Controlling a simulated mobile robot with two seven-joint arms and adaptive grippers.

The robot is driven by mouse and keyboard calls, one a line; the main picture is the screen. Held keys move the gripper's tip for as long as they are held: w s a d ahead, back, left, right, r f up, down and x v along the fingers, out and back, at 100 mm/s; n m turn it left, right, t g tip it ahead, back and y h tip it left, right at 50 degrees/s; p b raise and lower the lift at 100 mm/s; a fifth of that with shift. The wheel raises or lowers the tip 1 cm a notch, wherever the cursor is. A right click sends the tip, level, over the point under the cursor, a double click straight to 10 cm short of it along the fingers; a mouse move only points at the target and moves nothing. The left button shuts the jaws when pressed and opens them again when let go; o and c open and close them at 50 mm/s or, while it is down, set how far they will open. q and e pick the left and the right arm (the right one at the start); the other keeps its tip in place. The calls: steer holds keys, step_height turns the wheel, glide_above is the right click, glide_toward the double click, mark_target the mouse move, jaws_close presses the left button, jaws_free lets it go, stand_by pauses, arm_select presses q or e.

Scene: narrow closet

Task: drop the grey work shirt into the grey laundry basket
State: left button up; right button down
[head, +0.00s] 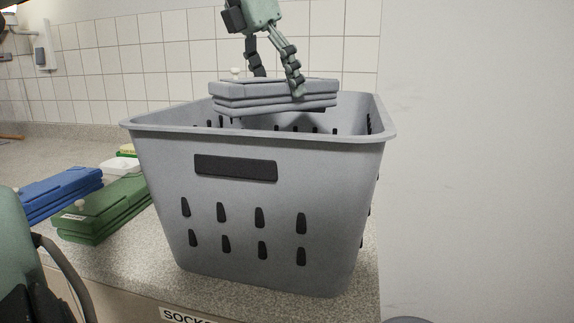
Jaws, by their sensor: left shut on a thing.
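The grey work shirt (275,95) is a flat folded stack, seen over the open top of the grey laundry basket (315,180). My left gripper (273,82) comes down from the top of the view and is shut on the shirt, with one finger in front of it and the other behind. The shirt looks level, and its lower edge shows just above the basket's front rim. The basket stands upright on the counter, with dark slots in its walls. Its floor is hidden by the front wall. My right gripper is not in view.
A green folded garment (105,208) and a blue one (60,190) lie on the speckled counter (120,262) left of the basket. A small white item (119,167) lies behind them. A plain pale wall (475,150) stands close on the right.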

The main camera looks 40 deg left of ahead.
arm_select(q)
steer(key=o, duration=1.3)
steer(key=d+v, duration=0.1)
steer(key=v, duration=1.1)
steer(key=shift+a, duration=0.45)
steer(key=x, duration=1.2)
steer(key=shift+r, duration=2.45)
